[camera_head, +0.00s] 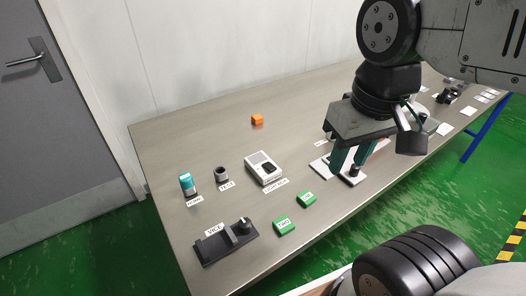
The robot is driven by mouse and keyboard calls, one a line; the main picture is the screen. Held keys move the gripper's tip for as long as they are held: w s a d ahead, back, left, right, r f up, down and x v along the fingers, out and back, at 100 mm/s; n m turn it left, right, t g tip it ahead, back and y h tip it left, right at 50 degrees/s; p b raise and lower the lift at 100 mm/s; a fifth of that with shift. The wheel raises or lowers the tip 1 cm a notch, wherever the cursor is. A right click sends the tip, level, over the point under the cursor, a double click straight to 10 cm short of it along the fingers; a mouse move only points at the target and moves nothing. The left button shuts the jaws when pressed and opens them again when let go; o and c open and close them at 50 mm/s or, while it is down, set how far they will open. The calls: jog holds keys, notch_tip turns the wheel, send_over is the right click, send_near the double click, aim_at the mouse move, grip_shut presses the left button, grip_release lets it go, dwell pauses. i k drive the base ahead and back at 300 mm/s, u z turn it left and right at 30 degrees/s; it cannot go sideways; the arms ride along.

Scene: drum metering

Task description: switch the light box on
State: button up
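The light box (252,160) is a small white box on the table, left of centre, with a black part (268,168) on its top and a label reading LIGHT BOX at its front edge. I cannot tell from this view whether it is lit. My gripper (350,163) is to the right of the light box and apart from it, pointing down over a white plate (322,168). Its two teal fingers are spread apart. A small dark upright piece shows just below the fingertips; I see nothing clearly held. My gripper hides part of the plate.
On the metal table (180,135) are an orange cube (257,119), a teal can (186,184), a dark cup (221,174), two green blocks (284,226) and a black vice (225,244). Small parts and white cards lie at the far right. The table's back left is clear.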

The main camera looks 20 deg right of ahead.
aim_at(268, 165)
jog(key=k, duration=0.9)
jog(key=z, duration=1.05)
jog(key=i, duration=0.9)
jog(key=u, duration=1.45)
